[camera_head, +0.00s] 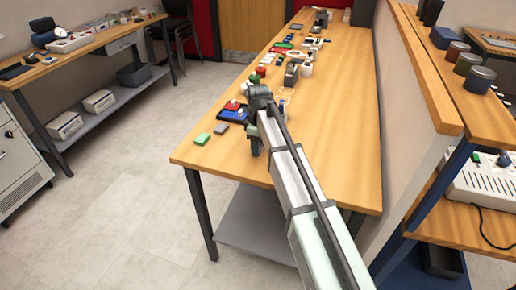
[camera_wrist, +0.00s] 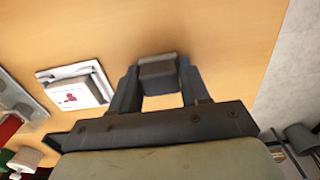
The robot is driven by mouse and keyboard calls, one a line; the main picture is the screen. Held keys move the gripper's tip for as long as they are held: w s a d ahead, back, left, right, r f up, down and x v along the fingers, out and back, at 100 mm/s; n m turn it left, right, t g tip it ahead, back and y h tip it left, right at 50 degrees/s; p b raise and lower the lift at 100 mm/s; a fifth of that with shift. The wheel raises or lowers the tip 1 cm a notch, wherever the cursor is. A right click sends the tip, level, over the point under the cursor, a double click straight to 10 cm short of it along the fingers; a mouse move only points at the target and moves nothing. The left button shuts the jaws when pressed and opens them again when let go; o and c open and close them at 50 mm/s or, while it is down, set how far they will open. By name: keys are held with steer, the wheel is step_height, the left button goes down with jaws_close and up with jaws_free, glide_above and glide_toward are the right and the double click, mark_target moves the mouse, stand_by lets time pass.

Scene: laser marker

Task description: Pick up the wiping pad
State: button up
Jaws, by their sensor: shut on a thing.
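My gripper (camera_head: 255,147) is over the near part of the long wooden bench in the head view. In the wrist view, my gripper (camera_wrist: 158,86) is shut on a grey, block-shaped pad, which I take as the wiping pad (camera_wrist: 158,73). It sits between the two dark fingertips, with its top face and one side showing. The fingers hide its ends. In the head view the held pad is hidden by the gripper. Its height above the bench is hard to tell.
A white square piece with a red mark (camera_wrist: 78,90) lies left of the fingers. Several small items crowd the bench beyond.

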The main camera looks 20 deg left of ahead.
step_height(320, 180, up, 10)
stand_by(0.7)
